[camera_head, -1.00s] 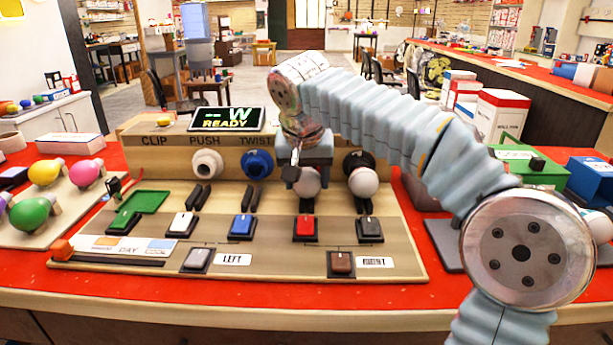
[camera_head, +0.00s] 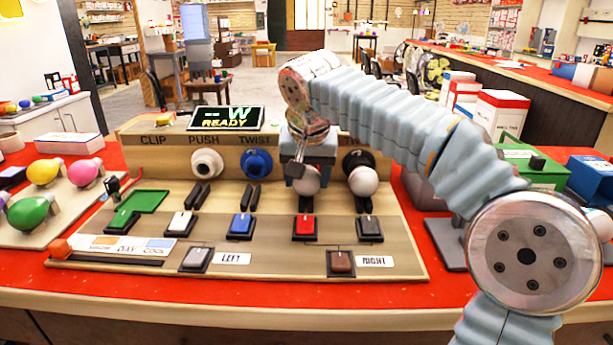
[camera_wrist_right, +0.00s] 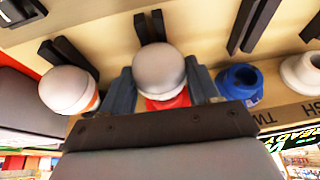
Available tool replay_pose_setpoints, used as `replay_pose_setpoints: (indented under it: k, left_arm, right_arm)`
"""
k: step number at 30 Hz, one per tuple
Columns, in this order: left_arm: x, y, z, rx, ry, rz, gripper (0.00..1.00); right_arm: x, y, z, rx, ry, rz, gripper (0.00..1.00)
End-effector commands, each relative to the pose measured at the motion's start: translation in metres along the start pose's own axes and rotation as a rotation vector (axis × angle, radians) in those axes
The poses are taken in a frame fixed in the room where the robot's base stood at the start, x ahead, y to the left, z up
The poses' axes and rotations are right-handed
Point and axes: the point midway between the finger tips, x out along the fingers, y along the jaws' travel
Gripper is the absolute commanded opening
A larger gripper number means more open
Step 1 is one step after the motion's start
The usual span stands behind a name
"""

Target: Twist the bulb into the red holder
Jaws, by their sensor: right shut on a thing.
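A white bulb (camera_head: 307,181) sits at the red holder, which my gripper mostly hides in the head view. In the right wrist view the white bulb (camera_wrist_right: 160,70) stands in front of the red holder (camera_wrist_right: 168,101), whose rim shows beneath it. My right gripper (camera_head: 308,172) is shut on this bulb, with a finger on each side of it in the wrist view (camera_wrist_right: 163,88). Whether the bulb is fully seated cannot be told. My left gripper is in neither view.
A second white bulb (camera_head: 363,181) sits in the black holder (camera_head: 357,160) close on the right. The blue holder (camera_head: 256,163) and white holder (camera_head: 206,163) are empty. Coloured bulbs, such as a green one (camera_head: 30,214), lie on a tray at the left. Switches cover the sloping board.

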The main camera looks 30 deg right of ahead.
Motion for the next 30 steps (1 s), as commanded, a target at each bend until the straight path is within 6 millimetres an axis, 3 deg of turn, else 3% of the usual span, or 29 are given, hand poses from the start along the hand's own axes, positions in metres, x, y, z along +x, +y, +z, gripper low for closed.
replay_pose_setpoints:
  k: [30]
  left_arm:
    - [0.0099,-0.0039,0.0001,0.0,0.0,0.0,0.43]
  right_arm:
    - [-0.0001,0.0014,-0.0003,0.039,0.001,-0.095,0.31]
